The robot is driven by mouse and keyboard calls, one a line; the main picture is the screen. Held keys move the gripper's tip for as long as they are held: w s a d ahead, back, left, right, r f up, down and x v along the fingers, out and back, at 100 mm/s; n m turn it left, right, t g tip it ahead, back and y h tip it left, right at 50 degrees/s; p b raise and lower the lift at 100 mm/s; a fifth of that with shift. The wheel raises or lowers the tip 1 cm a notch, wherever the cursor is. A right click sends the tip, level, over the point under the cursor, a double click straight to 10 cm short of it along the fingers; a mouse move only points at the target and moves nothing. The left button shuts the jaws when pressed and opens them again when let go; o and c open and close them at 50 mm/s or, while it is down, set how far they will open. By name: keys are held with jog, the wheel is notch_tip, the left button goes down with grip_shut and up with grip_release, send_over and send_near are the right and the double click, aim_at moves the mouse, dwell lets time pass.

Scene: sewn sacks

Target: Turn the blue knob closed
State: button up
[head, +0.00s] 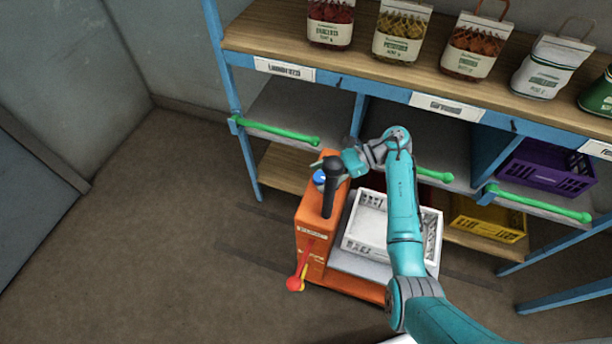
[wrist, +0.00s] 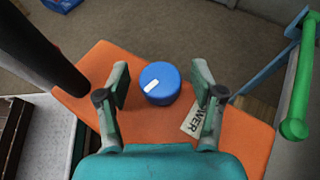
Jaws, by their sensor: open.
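The blue knob (wrist: 160,83) sits on the top face of an orange machine (wrist: 146,125) in the wrist view. It has a white pointer mark that points toward the left and slightly down in that view. A label reading "POWER" (wrist: 191,122) lies beside it, partly covered by a finger. My gripper (wrist: 160,83) is open, with one finger on each side of the knob and gaps between. In the head view the knob (head: 319,177) is partly hidden behind a black post, with my gripper (head: 350,165) close by it.
The black post (head: 331,183) stands close to the knob. A white crate (head: 378,250) sits on the machine's bed. A red-tipped lever (head: 296,283) is on the machine's front. Blue shelving (head: 240,150) with green bars (head: 275,132) and sacks stands behind. Floor at left is clear.

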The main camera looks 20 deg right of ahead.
jog(key=shift+a+f, duration=0.1)
jog(key=shift+a, duration=0.15)
jog(key=c, duration=1.1)
jog(key=shift+c, duration=0.2)
jog(key=m+t+h, duration=0.1)
jog(key=m+t, duration=0.2)
jog(key=m+t+h, duration=0.1)
jog(key=m+t, duration=0.1)
jog(key=t, duration=0.1)
jog(key=shift+s+f+m, duration=0.1)
jog(key=shift+m, duration=0.3)
jog(key=m+t+h, duration=0.4)
jog(key=shift+m, duration=0.4)
jog(key=shift+t, duration=0.3)
